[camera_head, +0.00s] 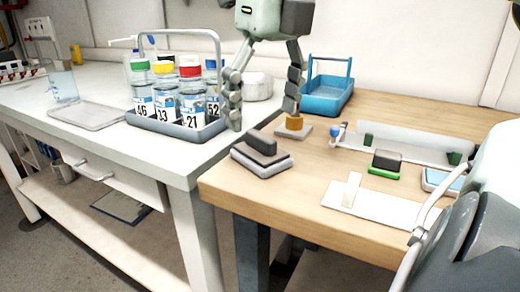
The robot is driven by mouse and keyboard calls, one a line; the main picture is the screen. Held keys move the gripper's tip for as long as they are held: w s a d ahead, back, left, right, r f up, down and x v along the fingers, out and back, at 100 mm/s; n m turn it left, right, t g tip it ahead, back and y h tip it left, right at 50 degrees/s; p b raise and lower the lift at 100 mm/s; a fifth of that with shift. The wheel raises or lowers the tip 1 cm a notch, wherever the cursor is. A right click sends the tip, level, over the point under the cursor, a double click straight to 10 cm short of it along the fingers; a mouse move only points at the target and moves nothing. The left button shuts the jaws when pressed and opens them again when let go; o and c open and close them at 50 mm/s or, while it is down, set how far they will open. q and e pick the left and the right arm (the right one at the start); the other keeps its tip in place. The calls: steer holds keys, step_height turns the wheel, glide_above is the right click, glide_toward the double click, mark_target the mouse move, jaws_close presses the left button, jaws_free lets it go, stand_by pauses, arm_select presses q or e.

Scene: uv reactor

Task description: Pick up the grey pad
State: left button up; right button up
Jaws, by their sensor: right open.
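A grey pad (260,163) with a dark grey raised block on top lies near the left edge of the wooden table. Behind it, a flat light grey square (305,131) bears a small orange-brown cylinder (294,123). My right gripper (262,118) reaches down from the top of the picture with its fingers wide apart. One finger is beside the bottle rack, the other just above the orange-brown cylinder. Nothing is between the fingers. The dark-topped pad is in front of and below them, apart from them. My left gripper does not show.
A grey rack (180,130) of labelled bottles stands on the white bench at left. A blue basket (328,95), a white fixture (410,143), a green-based block (385,162) and a white plate (372,202) occupy the wooden table. A pale rounded housing (485,215) covers the right corner.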

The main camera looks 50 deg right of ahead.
mark_target(261, 135)
steer(key=f, duration=0.5)
steer(key=shift+w+f, duration=0.25)
steer(key=shift+f, duration=0.1)
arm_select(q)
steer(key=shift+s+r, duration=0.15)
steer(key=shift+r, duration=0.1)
arm_select(e)
steer(key=c, duration=1.2)
steer(key=shift+r, duration=0.15)
steer(key=shift+c, duration=0.2)
steer(key=shift+r, duration=0.3)
steer(key=r, duration=0.4)
steer(key=shift+w+a, duration=0.3)
steer(key=shift+w, duration=0.05)
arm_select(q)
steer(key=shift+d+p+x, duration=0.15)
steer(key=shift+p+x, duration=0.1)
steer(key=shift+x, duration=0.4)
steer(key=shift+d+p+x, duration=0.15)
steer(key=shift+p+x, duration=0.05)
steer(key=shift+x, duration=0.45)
arm_select(e)
steer(key=w+a+r, duration=0.6)
steer(key=w+a, duration=0.1)
steer(key=w, duration=0.1)
steer(key=shift+a, duration=0.15)
